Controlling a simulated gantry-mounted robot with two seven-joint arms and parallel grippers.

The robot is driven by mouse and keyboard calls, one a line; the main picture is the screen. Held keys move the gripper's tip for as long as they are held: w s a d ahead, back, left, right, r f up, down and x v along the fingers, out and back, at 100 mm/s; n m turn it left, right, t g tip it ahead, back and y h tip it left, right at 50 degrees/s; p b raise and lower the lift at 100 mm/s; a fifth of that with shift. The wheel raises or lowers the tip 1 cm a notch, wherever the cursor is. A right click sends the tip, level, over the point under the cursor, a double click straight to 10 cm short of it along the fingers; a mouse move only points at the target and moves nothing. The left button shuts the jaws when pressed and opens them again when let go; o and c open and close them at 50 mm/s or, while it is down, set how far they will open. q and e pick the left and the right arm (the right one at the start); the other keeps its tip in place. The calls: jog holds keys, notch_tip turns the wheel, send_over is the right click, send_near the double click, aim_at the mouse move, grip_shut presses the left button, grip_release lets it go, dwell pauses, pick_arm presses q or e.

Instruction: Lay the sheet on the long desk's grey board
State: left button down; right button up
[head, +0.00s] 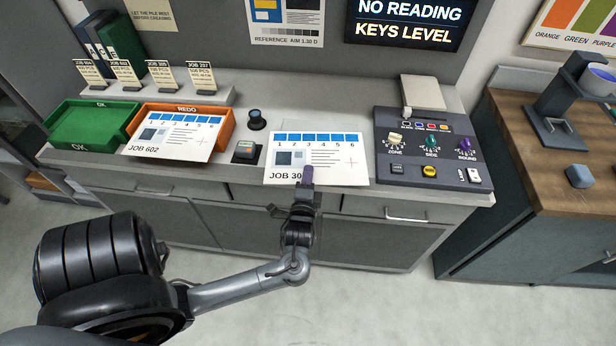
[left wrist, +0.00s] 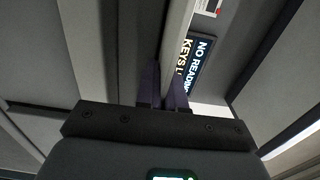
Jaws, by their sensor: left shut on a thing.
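A white sheet (head: 317,158) marked JOB 30, its last digit hidden by the finger, spans the front middle of the long desk (head: 220,189). My left gripper (head: 306,176) is shut on the sheet's near edge, with its purple fingers over the print. The fingers show in the left wrist view (left wrist: 164,90), with a pale strip beyond them. I cannot tell whether the sheet touches the surface below. I cannot make out the grey board; whatever is under the sheet is hidden. My right gripper is not in view.
A JOB 602 sheet (head: 175,136) lies over the orange REDO tray (head: 226,121), beside the green OK tray (head: 92,122).

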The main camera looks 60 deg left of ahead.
pick_arm(q)
jog(key=shift+f, duration=0.1)
jog(key=c, duration=1.7)
grip_release()
jog(key=shift+f, duration=0.1)
jog(key=o, duration=0.4)
jog(key=shift+o, duration=0.2)
